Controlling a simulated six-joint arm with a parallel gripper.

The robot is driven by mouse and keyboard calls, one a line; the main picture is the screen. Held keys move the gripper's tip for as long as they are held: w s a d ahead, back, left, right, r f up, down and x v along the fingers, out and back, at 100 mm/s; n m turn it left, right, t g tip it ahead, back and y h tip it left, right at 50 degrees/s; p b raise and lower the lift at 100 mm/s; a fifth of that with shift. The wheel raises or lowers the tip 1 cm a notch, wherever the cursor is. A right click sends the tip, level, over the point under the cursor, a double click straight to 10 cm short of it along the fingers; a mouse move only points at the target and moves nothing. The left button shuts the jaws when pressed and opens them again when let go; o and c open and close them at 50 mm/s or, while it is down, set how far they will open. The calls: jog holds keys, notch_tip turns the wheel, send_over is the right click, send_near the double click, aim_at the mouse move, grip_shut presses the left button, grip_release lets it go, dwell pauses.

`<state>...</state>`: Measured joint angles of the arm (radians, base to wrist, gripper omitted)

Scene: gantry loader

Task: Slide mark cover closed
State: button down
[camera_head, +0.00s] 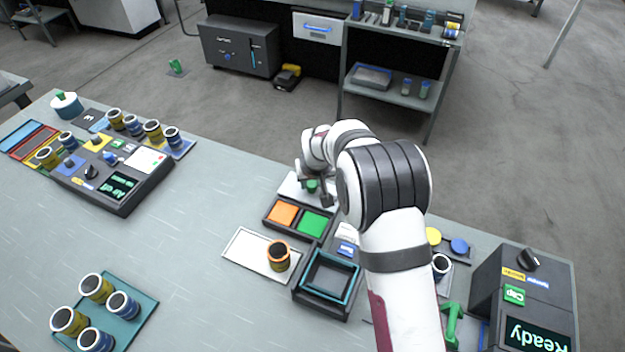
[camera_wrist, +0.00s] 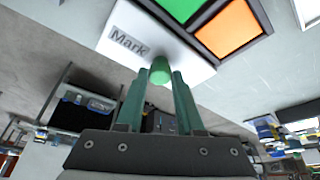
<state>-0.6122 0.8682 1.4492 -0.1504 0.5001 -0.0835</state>
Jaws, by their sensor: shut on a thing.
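The mark cover (camera_wrist: 131,38) is a white plate lettered "Mark" with a round green knob (camera_wrist: 160,70). In the head view the cover (camera_head: 292,187) lies at the far table edge, partly hidden by my arm. A dark frame (camera_head: 270,218) beside it holds an orange square (camera_head: 283,214) and a green square (camera_head: 314,224), both uncovered. My gripper (camera_wrist: 160,77) is shut on the green knob, its green fingers on either side. In the head view my gripper (camera_head: 319,188) is partly hidden behind my wrist.
A dark tray with a teal rim (camera_head: 330,278) and a white plate (camera_head: 243,250) bearing an orange-rimmed cup (camera_head: 278,256) stand nearer. A control box (camera_head: 117,170) stands left, another (camera_head: 530,300) right. The table's left middle is clear.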

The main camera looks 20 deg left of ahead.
jog(key=s, duration=0.8)
jog(key=shift+s, duration=0.35)
jog(key=c, duration=0.5)
grip_release()
jog(key=v, duration=1.5)
jog(key=shift+s+d+r, duration=0.1)
jog(key=shift+s+r, duration=0.15)
jog(key=shift+r, duration=0.1)
